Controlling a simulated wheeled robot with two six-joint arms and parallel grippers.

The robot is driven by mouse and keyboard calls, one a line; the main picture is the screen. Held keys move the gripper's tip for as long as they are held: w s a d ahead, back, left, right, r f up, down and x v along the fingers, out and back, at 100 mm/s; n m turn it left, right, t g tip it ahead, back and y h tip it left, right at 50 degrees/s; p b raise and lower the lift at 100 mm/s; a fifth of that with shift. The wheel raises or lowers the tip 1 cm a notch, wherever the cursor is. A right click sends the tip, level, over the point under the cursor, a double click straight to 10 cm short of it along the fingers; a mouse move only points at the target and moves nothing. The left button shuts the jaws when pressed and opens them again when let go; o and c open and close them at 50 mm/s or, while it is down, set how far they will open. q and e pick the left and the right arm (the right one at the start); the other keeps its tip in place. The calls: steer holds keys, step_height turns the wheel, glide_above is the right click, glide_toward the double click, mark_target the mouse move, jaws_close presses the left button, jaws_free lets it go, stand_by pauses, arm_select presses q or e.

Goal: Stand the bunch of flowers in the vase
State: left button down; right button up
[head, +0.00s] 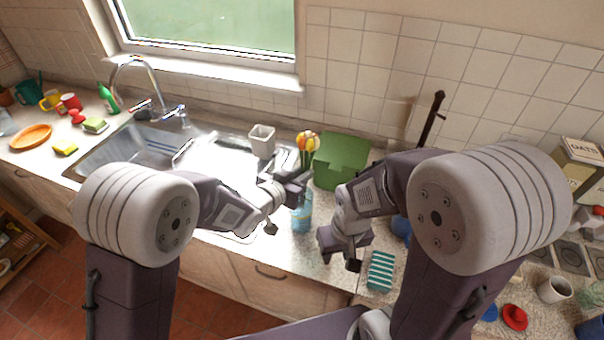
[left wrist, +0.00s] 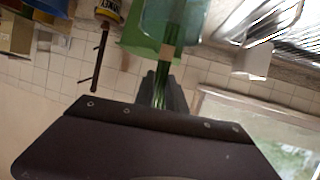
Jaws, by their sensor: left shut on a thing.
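The bunch of flowers (head: 307,142), with yellow and orange heads and green stems, stands roughly upright beside the green box. My left gripper (head: 297,183) is shut on its stems, below the heads. The blue translucent vase (head: 302,216) is on the counter just below this gripper. In the left wrist view, which is upside down, the stems (left wrist: 167,82) run from the fingers (left wrist: 163,92) toward the vase (left wrist: 160,20) and overlap it. I cannot tell for sure how deep their ends are inside. My right gripper (head: 340,260) is open and empty, low over the counter right of the vase.
A green box (head: 342,160) stands behind the vase. A teal striped sponge (head: 380,270) lies near the counter's front edge, close to my right gripper. A whitish cup (head: 262,140) stands by the sink (head: 130,145). A blue object (head: 400,228) is partly hidden by my right arm.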

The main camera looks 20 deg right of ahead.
arm_select(q)
steer(key=c, duration=1.3)
jaws_free()
steer(key=shift+s+a, duration=0.1)
steer(key=b+v, duration=0.1)
steer(key=v, duration=0.8)
steer(key=shift+r, duration=0.1)
